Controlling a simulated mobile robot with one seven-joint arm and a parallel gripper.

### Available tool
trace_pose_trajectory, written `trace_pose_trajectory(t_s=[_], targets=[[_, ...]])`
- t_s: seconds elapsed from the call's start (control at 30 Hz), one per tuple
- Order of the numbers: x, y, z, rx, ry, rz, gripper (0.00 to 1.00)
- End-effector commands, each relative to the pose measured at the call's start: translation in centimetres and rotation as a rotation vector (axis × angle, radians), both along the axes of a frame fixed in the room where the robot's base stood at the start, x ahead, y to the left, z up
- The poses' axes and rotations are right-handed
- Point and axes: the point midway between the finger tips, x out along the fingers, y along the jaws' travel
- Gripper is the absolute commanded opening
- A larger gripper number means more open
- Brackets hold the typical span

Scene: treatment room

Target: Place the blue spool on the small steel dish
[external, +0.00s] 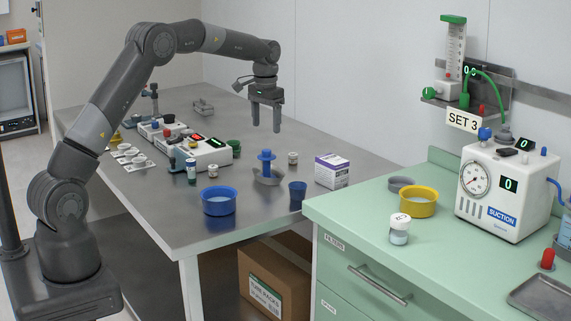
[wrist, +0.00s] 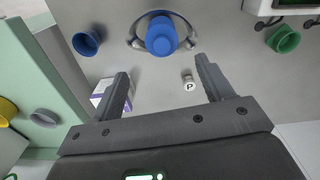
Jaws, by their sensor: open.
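The blue spool (external: 266,156) stands upright on the steel table, in or against a grey metal piece (external: 268,180) with raised ends. In the wrist view the spool (wrist: 161,36) appears from above, with the metal piece's ends (wrist: 136,43) on both sides. A small round grey dish, perhaps the small steel dish (external: 400,182), sits on the green counter beside the yellow bowl; it shows at the left of the wrist view (wrist: 44,118). My gripper (external: 266,127) is open and empty, above the table. In the wrist view the spool lies beyond its fingertips (wrist: 163,72).
A small white jar marked P (wrist: 190,84), a dark blue cup (external: 297,192), a blue bowl (external: 219,205) and a purple-white box (external: 331,171) stand around the spool. The yellow bowl (external: 418,205) and a white-lidded jar (external: 399,230) are on the counter, with the suction unit (external: 505,190) behind.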

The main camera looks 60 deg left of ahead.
Motion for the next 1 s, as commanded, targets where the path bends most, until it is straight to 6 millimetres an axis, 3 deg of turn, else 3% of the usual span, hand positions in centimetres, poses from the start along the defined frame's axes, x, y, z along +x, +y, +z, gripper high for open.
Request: trace_pose_trajectory(t_s=[0.17,0.5,0.8,1.0], targets=[[-2.3,-2.1,3.9,0.012,-0.042,-0.015,0.73],[-11.4,-7.9,12.2,0.037,-0.155,-0.054,0.73],[-21.3,-12.2,15.8,0.049,-0.257,-0.086,0.73],[-28.1,-14.4,16.2,0.051,-0.326,-0.106,0.73]])
